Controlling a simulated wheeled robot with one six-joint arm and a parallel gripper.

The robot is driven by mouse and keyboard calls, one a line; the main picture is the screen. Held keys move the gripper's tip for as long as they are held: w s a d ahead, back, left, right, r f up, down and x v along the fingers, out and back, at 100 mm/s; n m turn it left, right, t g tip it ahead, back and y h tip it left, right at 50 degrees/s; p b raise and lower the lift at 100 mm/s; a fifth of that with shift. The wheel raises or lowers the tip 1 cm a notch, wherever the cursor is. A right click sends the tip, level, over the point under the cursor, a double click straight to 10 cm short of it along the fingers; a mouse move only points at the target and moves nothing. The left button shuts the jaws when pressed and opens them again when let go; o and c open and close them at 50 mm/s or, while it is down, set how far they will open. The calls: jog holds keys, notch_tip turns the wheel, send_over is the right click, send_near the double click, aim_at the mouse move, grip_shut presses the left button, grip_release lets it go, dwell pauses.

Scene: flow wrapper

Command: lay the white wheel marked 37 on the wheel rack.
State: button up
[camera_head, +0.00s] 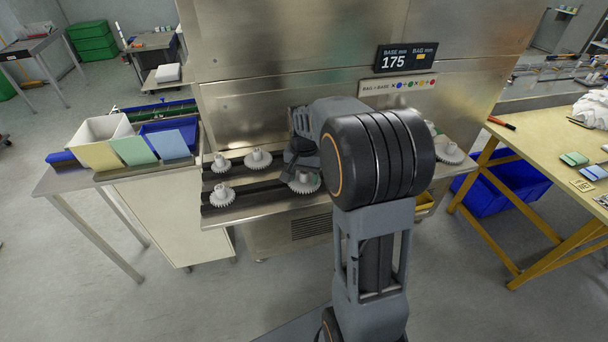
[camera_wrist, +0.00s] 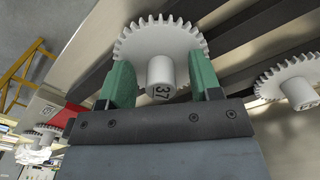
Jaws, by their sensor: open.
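The white toothed wheel marked 37 (camera_wrist: 160,42) shows in the wrist view, with the number on the end of its hub. My gripper (camera_wrist: 161,76) is open, its two green fingers on either side of that hub; I cannot tell whether they touch it. In the head view a white wheel (camera_head: 304,184) shows below my gripper (camera_head: 301,165), at the right of the wheel rack with dark rails (camera_head: 245,191); my arm partly hides this spot. Other white wheels stand on the rack's left part, at the back left (camera_head: 220,164), back middle (camera_head: 258,159) and front left (camera_head: 222,196).
Another white wheel (camera_head: 452,153) lies right of my arm. The steel machine (camera_head: 260,60) rises behind the rack. A left side table holds a cream bin (camera_head: 98,150) and a blue bin (camera_head: 168,132). A yellow workbench (camera_head: 550,150) stands at the right.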

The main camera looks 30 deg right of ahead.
notch_tip(320, 180, up, 14)
dwell(0.7)
jog(key=shift+f, duration=0.1)
dwell(0.3)
jog(key=s+a+f+n+t, duration=0.2)
jog(key=s+a+f+n, duration=0.2)
jog(key=s, duration=0.4)
jog(key=s+a+f+n+t, duration=0.1)
jog(key=s+a+f+n, duration=0.3)
jog(key=s, duration=0.4)
jog(key=shift+a+t, duration=0.4)
jog(key=shift+a, duration=0.35)
jog(key=shift+c, duration=0.2)
